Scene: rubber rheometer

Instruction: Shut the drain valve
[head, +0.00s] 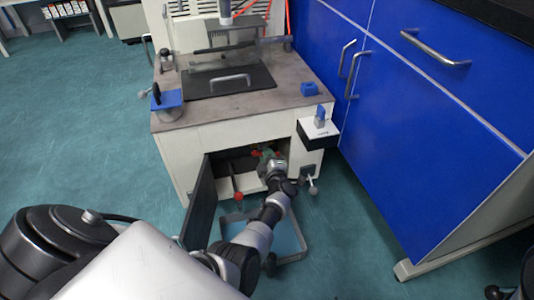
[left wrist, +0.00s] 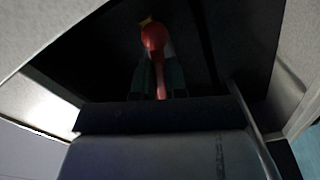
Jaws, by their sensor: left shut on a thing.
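The drain valve's red handle (left wrist: 155,38) shows in the left wrist view inside a dark compartment, with a small yellow part at its top. My left gripper (left wrist: 158,78) is shut on the handle's narrow lower part, one finger on each side. In the head view my left gripper (head: 268,158) reaches into the open front compartment of the machine (head: 225,130). Small red parts (head: 254,153) show beside its fingertips. The valve body is mostly hidden by the gripper and shadow. My right gripper does not show.
A dark door (head: 200,205) stands open left of the compartment. A red knob (head: 239,198) is at the opening's lower edge. Blue cabinets (head: 430,120) close off the right side. The floor at left is clear.

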